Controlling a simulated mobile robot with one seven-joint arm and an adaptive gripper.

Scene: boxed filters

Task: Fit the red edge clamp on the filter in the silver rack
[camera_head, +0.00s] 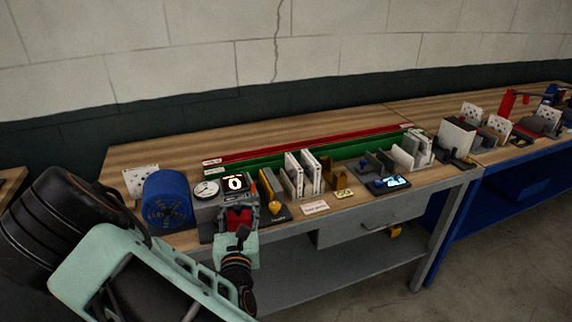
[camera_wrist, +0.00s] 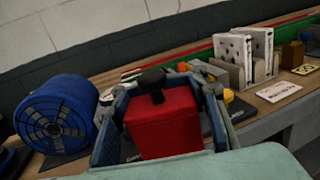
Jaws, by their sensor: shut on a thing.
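The red edge clamp (camera_wrist: 163,125) is a red block with a black knob on top. In the wrist view two white filters (camera_wrist: 262,42) with dark dots stand upright in a light grey rack (camera_wrist: 237,76), to the right of and beyond the clamp. In the head view these filters (camera_head: 293,174) stand right of my gripper. I cannot tell for sure whether this is the silver rack.
A blue ribbed drum (camera_head: 167,200) stands left of my gripper. A round gauge (camera_head: 206,190) and a lit display (camera_head: 235,184) are just behind it. A white label card (camera_head: 315,207) lies before the rack. More racks (camera_head: 405,157) stand farther right.

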